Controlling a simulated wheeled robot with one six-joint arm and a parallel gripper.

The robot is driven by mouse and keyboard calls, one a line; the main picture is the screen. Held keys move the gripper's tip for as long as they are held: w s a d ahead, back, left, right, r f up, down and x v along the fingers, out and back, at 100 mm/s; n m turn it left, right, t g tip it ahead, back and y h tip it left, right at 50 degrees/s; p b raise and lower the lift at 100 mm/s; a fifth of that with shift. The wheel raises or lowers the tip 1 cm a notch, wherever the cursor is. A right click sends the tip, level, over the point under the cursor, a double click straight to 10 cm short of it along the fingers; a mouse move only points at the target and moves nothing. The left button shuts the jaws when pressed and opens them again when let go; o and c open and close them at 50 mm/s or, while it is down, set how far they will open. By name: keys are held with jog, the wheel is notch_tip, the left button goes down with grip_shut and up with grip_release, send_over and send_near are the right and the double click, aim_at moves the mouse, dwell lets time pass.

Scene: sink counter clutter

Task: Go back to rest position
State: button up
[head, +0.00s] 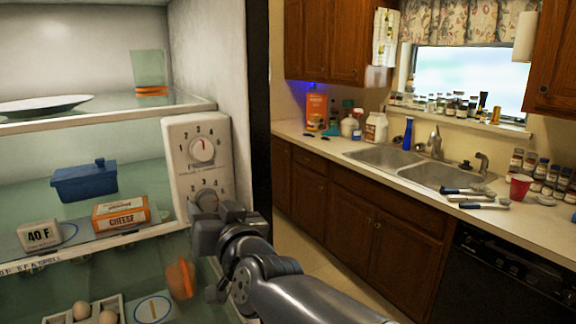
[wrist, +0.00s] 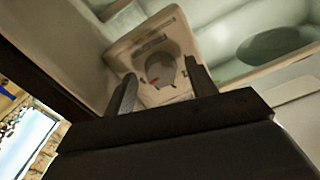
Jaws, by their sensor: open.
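My gripper (head: 208,218) is in front of the white control panel (head: 198,150) inside the open fridge, just below its lower dial. In the wrist view my gripper (wrist: 160,68) has its two dark fingers apart, with nothing held between them. A round dial (wrist: 162,72) with a red mark shows beyond and between the fingers. In the head view the upper dial (head: 202,149) is clear, and the lower dial (head: 206,199) is partly hidden by my gripper. I cannot tell whether the fingers touch the panel.
Fridge shelves hold a blue dish (head: 84,181), a cheese box (head: 121,213), a plate (head: 45,106) and eggs (head: 82,310). An orange item (head: 180,280) is close below my gripper. The dark fridge edge (head: 257,110) stands right of the panel. The sink counter (head: 330,146) holds clutter.

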jog(key=p+v, duration=0.1)
jog(key=v, duration=0.8)
jog(key=shift+s+d+p, duration=0.2)
jog(key=shift+s+p, duration=0.05)
jog(key=shift+p, duration=0.1)
